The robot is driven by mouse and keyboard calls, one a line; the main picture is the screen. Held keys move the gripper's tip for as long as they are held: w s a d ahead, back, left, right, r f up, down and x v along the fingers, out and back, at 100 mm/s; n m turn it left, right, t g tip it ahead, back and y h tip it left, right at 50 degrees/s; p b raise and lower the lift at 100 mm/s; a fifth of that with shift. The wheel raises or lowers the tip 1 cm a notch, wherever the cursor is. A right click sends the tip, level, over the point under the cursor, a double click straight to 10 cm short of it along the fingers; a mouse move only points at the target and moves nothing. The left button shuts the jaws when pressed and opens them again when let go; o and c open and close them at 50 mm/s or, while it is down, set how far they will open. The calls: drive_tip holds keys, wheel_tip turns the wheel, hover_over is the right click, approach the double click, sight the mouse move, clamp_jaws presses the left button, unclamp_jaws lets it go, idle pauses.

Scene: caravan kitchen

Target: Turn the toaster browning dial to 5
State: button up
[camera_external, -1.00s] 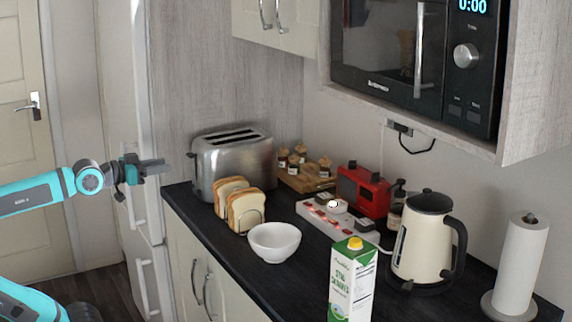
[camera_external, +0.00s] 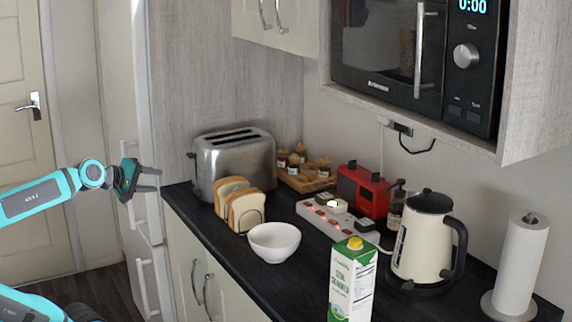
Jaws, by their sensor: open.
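The silver toaster (camera_external: 238,165) stands at the far left end of the dark counter, with two slots on top and a dark lever on its left end. Its browning dial cannot be made out in this view. My gripper (camera_external: 157,180) is open and empty. It appears to the left of the toaster, off the counter's left edge, apart from the toaster, with its fingers pointing right.
Bread slices in a rack (camera_external: 240,205) stand close in front of the toaster, beside a white bowl (camera_external: 274,242). A spice rack (camera_external: 303,168), red radio (camera_external: 364,190), power strip (camera_external: 338,218), milk carton (camera_external: 351,282) and kettle (camera_external: 425,240) crowd the counter further right.

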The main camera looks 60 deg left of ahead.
wheel_tip(320, 180, down, 2)
drive_tip(key=a+n+g, duration=0.1)
drive_tip(key=a+n, duration=0.1)
drive_tip(key=n, duration=0.6)
drive_tip(key=n+h, duration=0.1)
drive_tip(key=n, duration=1.1)
approach(194, 194)
drive_tip(key=shift+t, duration=0.3)
drive_tip(key=shift+f+x, duration=0.15)
drive_tip(key=shift+x, duration=1.75)
drive_tip(key=shift+f+x, duration=0.15)
drive_tip(key=shift+x, duration=1.8)
drive_tip(key=shift+s+a, duration=0.15)
clamp_jaws()
drive_tip(key=shift+m+y, duration=0.6)
drive_tip(key=shift+m, duration=0.5)
